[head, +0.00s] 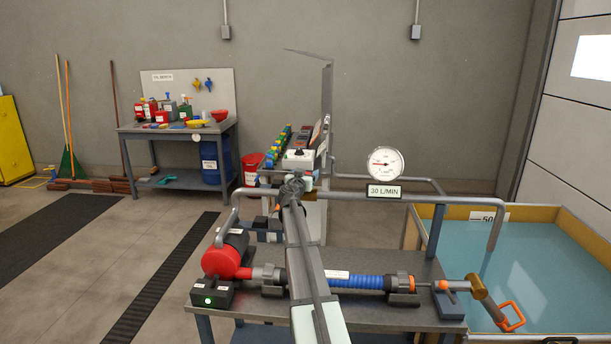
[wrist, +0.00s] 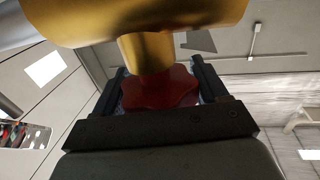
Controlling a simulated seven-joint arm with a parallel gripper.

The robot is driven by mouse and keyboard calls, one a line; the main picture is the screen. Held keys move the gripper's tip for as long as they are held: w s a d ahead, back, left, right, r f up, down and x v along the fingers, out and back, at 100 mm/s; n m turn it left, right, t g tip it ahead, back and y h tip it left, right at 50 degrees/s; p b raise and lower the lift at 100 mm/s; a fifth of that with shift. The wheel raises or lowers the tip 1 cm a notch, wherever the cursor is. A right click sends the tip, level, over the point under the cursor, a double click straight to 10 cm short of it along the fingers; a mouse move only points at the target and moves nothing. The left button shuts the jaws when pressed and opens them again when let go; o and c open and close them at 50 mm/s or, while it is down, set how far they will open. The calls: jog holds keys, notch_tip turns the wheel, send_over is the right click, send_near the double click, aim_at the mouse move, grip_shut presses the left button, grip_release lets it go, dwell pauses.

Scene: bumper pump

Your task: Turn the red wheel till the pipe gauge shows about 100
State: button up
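The red wheel (wrist: 160,88) shows in the wrist view, on a brass valve stem (wrist: 146,52). My gripper (wrist: 158,82) has one dark finger on each side of the wheel, and the wheel fills the space between them. The fingers look closed on its rim. In the head view my arm covers the wheel and the gripper fingers. The round pipe gauge (head: 385,163) stands on the grey pipe; its needle is too small to read surely. A sign below it reads 30 L/MIN (head: 384,191).
A red pump (head: 225,262) with a green-lit box (head: 212,295) and a blue hose (head: 357,281) lie on the grey bench (head: 262,303). A water tank (head: 540,209) stands at right. A tool table (head: 177,128) stands at the back left.

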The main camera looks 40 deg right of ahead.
jog(key=c, duration=0.5)
jog(key=shift+w+a+f+n+t+y, duration=0.1)
jog(key=shift+n+t+y, duration=0.5)
jog(key=shift+t+y, duration=0.05)
jog(key=shift+w+a+f+n+t+y, duration=0.1)
jog(key=shift+n+t+y, duration=0.5)
jog(key=shift+t+y, duration=0.05)
jog(key=shift+r+n+t+y, duration=0.15)
jog(key=shift+n+t+y, duration=0.25)
jog(key=shift+t, duration=0.1)
jog(key=o, duration=1)
jog(key=shift+c, duration=0.2)
jog(key=shift+s, duration=0.1)
jog(key=v, duration=1.3)
jog(key=shift+s+a, duration=0.2)
jog(key=shift+a, duration=0.1)
jog(key=shift+r, duration=0.15)
